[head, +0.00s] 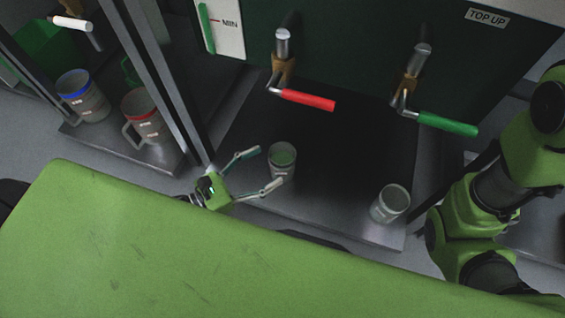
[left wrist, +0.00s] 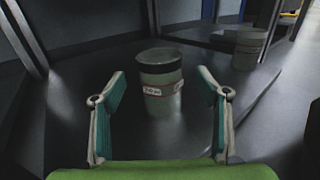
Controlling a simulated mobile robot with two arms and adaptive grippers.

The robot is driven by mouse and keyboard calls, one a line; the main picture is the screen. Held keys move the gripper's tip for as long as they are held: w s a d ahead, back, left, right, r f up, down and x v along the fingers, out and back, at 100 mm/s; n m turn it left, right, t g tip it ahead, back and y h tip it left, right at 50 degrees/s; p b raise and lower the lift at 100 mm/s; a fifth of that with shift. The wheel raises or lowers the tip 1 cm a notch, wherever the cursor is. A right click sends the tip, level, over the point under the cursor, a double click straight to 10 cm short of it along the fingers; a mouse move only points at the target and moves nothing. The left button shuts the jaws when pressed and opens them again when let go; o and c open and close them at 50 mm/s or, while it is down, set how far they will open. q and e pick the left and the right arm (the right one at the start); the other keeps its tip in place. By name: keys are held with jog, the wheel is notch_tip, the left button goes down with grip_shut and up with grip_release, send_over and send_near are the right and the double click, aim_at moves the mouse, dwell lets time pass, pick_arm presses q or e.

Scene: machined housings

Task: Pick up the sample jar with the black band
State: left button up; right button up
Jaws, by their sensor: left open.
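A sample jar with a dark band around its top (left wrist: 160,62) stands upright, with a red-and-white label on its front. In the head view this jar (head: 283,158) stands on the dark platform, with greenish contents visible. My left gripper (head: 267,168) is open, with its fingertips at the jar's near side. In the left wrist view the jar shows between and just beyond the fingertips, with a gap on each side. A second, pale jar (head: 390,203) stands to the right, and it also shows behind in the wrist view (left wrist: 248,48). My right gripper is out of view.
Taps with a red lever (head: 308,100) and a green lever (head: 448,123) hang above the platform (head: 330,195). Mugs with a blue rim (head: 83,95) and red rim (head: 143,116) stand left, beyond a metal post (head: 165,85). My right arm is at the right.

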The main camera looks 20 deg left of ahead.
aim_at(292, 150)
pick_arm(q)
jog(key=shift+x, duration=3.15)
jog(key=c, duration=1.5)
jog(key=shift+c, duration=0.7)
jog(key=shift+w+r+p, duration=0.1)
jog(key=shift+r+p, duration=0.15)
jog(key=shift+p, duration=0.05)
